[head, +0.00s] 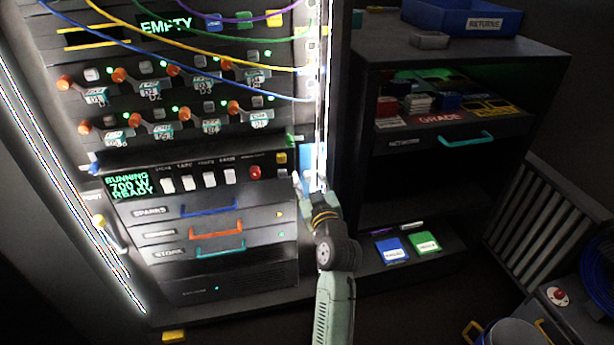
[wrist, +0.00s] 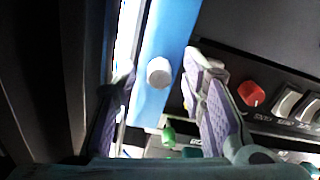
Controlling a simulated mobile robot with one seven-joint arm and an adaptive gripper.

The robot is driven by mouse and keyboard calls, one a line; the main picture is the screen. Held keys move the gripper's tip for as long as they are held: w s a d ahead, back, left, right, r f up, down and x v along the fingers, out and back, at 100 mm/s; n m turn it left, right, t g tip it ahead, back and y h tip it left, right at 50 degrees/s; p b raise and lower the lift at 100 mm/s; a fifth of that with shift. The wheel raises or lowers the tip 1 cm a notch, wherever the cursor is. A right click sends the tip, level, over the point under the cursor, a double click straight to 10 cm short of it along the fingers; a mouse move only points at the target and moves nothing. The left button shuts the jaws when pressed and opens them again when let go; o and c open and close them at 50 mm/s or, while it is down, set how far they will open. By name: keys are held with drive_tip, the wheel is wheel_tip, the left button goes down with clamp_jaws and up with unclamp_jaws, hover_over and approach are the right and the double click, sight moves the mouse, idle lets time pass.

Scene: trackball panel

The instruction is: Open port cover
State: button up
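A narrow blue panel (wrist: 174,45) with a round whitish knob (wrist: 159,72) runs between my fingers in the wrist view; it may be the port cover, but no label on it is readable. In the head view a piece of this blue panel (head: 306,158) shows at the rack's right edge, just above my gripper (head: 305,186). My gripper is open, its purple-padded fingertips (wrist: 160,78) on either side of the knob. A gap shows between the knob and the right finger; I cannot tell whether the left one touches. Nothing is held.
A red button (head: 255,172) and several white switches (head: 199,179) sit beside the blue panel on the rack. Drawers with blue, orange and teal handles (head: 216,249) lie below. A dark shelf unit (head: 366,95) stands to the right, with a blue bin (head: 455,17) on top.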

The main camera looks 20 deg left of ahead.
drive_tip(key=shift+c, duration=0.5)
clamp_jaws()
idle(0.4)
